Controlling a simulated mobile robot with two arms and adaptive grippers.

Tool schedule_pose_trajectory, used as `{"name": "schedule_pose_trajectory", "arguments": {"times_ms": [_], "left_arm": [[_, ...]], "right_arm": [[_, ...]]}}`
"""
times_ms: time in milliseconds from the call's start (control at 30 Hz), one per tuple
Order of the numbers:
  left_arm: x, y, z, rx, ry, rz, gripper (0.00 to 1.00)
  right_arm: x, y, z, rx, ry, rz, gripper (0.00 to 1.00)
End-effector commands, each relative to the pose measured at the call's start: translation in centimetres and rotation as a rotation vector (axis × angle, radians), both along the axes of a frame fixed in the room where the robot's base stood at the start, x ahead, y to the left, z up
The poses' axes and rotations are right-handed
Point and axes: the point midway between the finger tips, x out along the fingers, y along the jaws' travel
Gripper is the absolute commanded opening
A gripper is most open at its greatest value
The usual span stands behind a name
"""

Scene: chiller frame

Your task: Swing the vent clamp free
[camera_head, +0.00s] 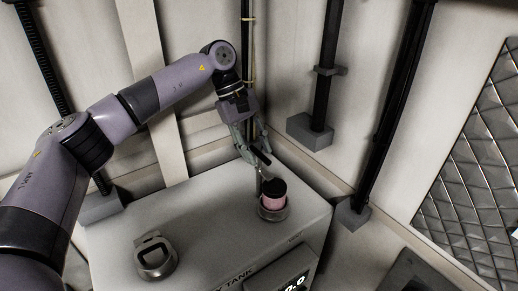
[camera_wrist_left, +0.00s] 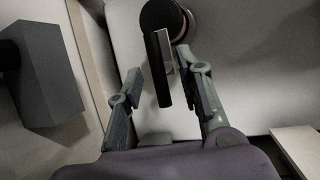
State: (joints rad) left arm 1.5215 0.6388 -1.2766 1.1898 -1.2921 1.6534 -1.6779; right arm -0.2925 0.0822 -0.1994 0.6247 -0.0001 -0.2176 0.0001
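The vent fitting (camera_head: 272,205) stands on the tank top near its far right corner, with a black cap (camera_head: 274,187) over a pink band. A dark clamp handle (camera_wrist_left: 158,75) reaches from the fitting between the fingers of my left gripper (camera_head: 259,156). In the left wrist view, the gripper's (camera_wrist_left: 160,64) fingers are spread on either side of the handle, with a gap on the left; contact on the right is unclear. My right gripper is in neither view.
Black posts in grey base blocks (camera_head: 309,132) stand along the walls behind and to the right. A thin pole rises behind my left gripper.

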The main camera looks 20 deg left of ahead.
Motion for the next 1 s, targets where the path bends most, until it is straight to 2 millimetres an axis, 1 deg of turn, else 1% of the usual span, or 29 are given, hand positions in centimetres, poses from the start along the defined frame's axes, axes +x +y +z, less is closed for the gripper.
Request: {"name": "schedule_pose_trajectory", "arguments": {"times_ms": [33,200,500,567,1000], "left_arm": [[-0.1,-0.3,-0.4,0.0,0.002,-0.001,0.34],[-0.2,-0.8,-1.6,0.0,0.0,0.0,0.34],[-0.2,-0.9,-1.9,0.0,0.0,0.0,0.34],[-0.2,-0.9,-1.9,0.0,0.0,0.0,0.3],[-0.1,-0.9,-1.8,0.0,-0.002,0.001,0.01]], "right_arm": [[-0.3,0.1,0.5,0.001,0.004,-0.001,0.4],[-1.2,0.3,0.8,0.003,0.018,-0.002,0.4],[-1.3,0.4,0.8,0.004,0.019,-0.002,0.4],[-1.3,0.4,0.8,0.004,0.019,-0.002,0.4],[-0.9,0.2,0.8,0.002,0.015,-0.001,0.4]]}}
